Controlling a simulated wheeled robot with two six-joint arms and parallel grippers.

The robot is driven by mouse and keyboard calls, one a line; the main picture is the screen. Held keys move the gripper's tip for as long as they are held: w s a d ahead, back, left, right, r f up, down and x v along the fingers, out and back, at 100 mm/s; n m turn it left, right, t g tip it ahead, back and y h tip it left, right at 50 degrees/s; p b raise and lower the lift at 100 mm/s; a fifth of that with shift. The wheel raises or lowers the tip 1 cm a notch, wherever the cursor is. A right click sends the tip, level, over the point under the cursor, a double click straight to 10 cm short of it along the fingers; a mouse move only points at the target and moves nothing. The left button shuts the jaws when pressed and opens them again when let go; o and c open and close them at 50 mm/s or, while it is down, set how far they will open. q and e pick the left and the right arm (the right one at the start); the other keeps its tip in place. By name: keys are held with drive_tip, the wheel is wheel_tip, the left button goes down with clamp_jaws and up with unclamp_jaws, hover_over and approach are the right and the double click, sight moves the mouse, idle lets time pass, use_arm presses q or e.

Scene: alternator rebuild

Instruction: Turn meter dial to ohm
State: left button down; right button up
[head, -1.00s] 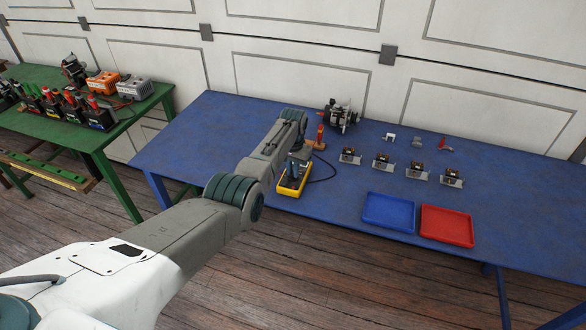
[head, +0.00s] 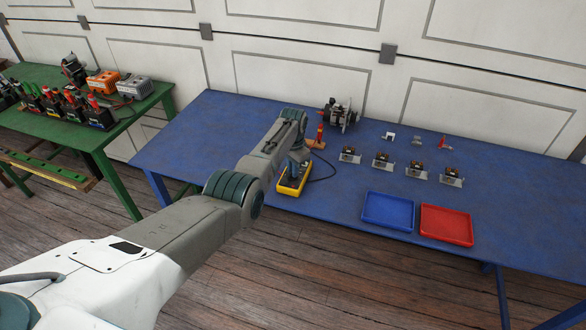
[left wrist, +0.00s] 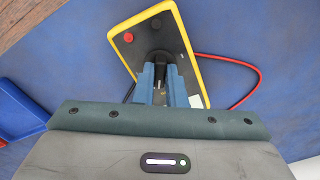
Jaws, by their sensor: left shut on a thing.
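The yellow-edged meter (head: 293,182) lies on the blue table, partly covered by my left arm in the head view. In the left wrist view the meter (left wrist: 188,52) shows its dark face, a red jack and a dark jack. My left gripper (left wrist: 160,75) is over the meter's face, its blue fingers shut on the black dial (left wrist: 160,58). In the head view the left gripper (head: 295,172) points down onto the meter. The dial's markings are hidden or too small to read. My right gripper is not in view.
A red lead (left wrist: 245,66) and a black cable (head: 332,170) run from the meter. An alternator (head: 340,117) stands behind it. Several small parts on metal plates, a blue tray (head: 364,221) and a red tray (head: 472,227) are to the right. The table's left part is clear.

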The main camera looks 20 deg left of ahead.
use_arm(q)
drive_tip(key=c, duration=1.5)
unclamp_jaws()
drive_tip(key=shift+r, duration=0.15)
drive_tip(key=shift+r, duration=0.3)
wheel_tip(320, 180, up, 10)
drive_tip(key=shift+r+b, duration=0.1)
drive_tip(key=shift+b, duration=1)
